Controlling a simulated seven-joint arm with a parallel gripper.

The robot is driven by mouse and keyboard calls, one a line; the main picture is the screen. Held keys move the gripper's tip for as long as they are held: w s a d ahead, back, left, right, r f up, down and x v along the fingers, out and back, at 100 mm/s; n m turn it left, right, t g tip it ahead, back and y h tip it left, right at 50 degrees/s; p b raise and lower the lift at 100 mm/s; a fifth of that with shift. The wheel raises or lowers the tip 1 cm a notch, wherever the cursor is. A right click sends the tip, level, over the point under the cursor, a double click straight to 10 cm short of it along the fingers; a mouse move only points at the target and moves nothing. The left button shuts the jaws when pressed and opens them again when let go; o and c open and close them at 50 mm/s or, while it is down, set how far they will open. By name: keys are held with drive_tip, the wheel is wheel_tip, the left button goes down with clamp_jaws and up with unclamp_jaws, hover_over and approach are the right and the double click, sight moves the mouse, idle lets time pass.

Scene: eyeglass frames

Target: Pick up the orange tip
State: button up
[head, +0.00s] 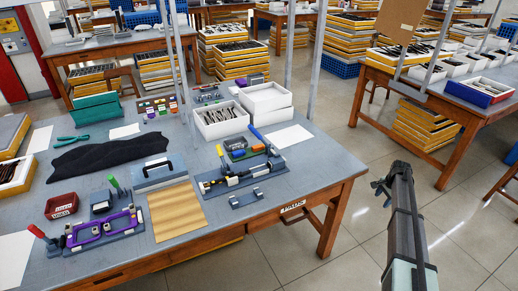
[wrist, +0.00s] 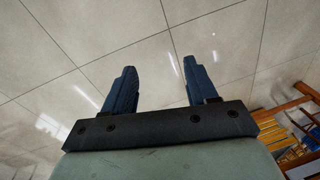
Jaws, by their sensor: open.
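A small orange piece (head: 258,148), which looks like the orange tip, lies at the right end of a small blue tray (head: 232,159) near the middle of the workbench. My gripper (head: 379,188) is off the right edge of the bench, above the floor and well apart from the tray. In the wrist view, my gripper (wrist: 158,75) has its two dark blue fingers spread with nothing between them.
The workbench (head: 290,178) holds a grey fixture (head: 240,178), a white box (head: 220,120), purple eyeglass frames (head: 103,229) in a holder, a red bin (head: 61,206) and a wooden board (head: 176,211). Metal posts rise at its back.

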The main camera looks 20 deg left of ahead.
drive_tip(key=w+a+r+m+t, duration=0.1)
drive_tip(key=w+a+r, duration=0.4)
drive_tip(key=w+r, duration=0.65)
wheel_tip(320, 180, up, 17)
drive_tip(key=n+g, duration=0.3)
hover_over(256, 147)
drive_tip(key=shift+h, duration=0.3)
drive_tip(key=f, duration=0.8)
drive_tip(key=shift+w+d, duration=0.2)
drive_tip(key=shift+d, duration=0.05)
drive_tip(key=shift+s+a+f, duration=0.1)
drive_tip(key=shift+a+f, duration=0.05)
drive_tip(key=shift+f, duration=1.1)
drive_tip(key=shift+a+f, duration=0.1)
drive_tip(key=shift+f, duration=1.15)
clamp_jaws()
